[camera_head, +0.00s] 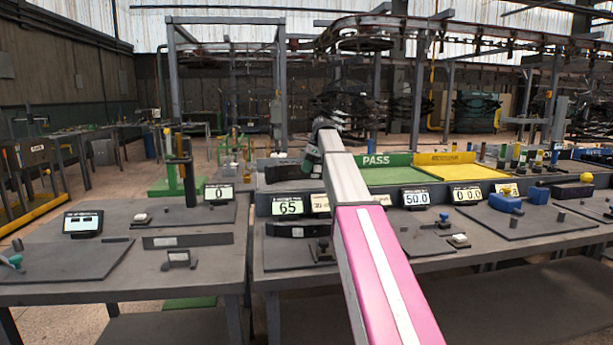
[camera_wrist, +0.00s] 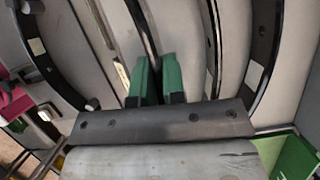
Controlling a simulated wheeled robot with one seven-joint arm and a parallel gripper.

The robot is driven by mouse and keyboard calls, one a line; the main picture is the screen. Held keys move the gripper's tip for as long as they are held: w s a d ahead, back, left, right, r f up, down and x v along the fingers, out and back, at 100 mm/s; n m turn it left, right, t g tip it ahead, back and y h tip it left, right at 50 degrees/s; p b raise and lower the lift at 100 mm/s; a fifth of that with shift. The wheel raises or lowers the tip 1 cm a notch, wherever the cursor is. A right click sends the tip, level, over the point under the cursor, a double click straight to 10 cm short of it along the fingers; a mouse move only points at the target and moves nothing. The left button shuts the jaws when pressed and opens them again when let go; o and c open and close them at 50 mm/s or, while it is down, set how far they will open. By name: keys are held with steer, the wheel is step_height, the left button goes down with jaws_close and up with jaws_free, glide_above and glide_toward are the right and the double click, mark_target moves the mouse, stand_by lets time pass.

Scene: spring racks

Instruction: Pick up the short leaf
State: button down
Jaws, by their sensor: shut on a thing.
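In the wrist view, my gripper (camera_wrist: 157,75) has its two green fingers close together on a thin dark strip. This strip, seen edge-on, looks like a leaf (camera_wrist: 144,30) and runs up out of the frame; its length cannot be told. Wide dark curved bands with pale labels lie to the left (camera_wrist: 38,45) and right (camera_wrist: 264,50), apart from the fingers. In the head view, my pink and grey arm reaches to the back of the right bench, and my gripper (camera_head: 312,160) is small and partly hidden there. Whether the held strip touches its support cannot be told.
A green PASS tray (camera_head: 387,175) and a yellow tray (camera_head: 470,173) stand right of my arm. Small displays (camera_head: 287,204) line the bench. A dark curved piece (camera_head: 287,230) lies at the front. Blue blocks (camera_head: 505,203) stand further right. A second bench (camera_head: 130,275) is at left.

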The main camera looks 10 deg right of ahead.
steer(key=s+a+r, duration=0.6)
steer(key=s, duration=0.4)
steer(key=shift+r, duration=0.4)
steer(key=shift+d, duration=0.1)
